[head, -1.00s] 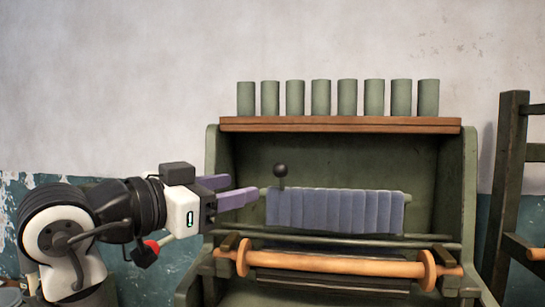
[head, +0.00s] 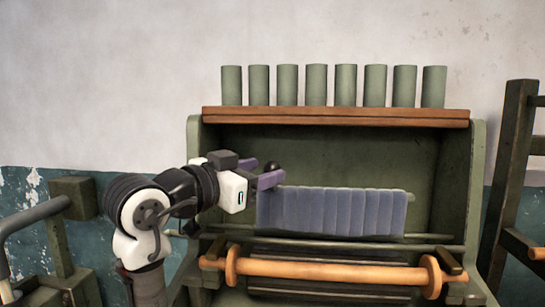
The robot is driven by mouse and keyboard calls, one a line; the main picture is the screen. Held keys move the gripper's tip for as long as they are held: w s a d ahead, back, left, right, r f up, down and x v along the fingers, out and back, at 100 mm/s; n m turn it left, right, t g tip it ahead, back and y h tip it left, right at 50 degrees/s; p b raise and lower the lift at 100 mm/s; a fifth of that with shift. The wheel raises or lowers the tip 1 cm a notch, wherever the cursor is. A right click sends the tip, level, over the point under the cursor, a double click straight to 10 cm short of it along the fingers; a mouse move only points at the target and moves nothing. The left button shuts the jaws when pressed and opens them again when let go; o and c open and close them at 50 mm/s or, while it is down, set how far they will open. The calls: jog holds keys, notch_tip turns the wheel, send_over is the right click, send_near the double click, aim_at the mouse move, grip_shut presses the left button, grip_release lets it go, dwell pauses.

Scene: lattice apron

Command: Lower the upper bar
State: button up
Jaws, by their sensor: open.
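The upper bar (head: 409,196) runs across the inside of a green cabinet-like frame, and a blue-purple pleated cloth (head: 330,212) hangs along it. A dark round knob (head: 272,167) stands at the bar's left end. My gripper (head: 268,175) has purple fingers, spread open, at that left end. The knob shows right by the fingertips, partly overlapped by them. I cannot tell whether the fingers touch it or stand around it. The bar's left end and the knob's stem are hidden behind the gripper.
A wooden roller with round flanges (head: 330,270) and a thin dark rail (head: 425,239) lie below the cloth. A brown shelf (head: 335,117) above carries several green cylinders (head: 316,86). The green side walls (head: 455,190) bound the space. A dark wooden rack (head: 510,190) stands at right.

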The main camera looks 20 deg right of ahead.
aim_at(266, 170)
jog(key=shift+p+x, duration=0.45)
jog(key=shift+x, duration=1.5)
grip_shut()
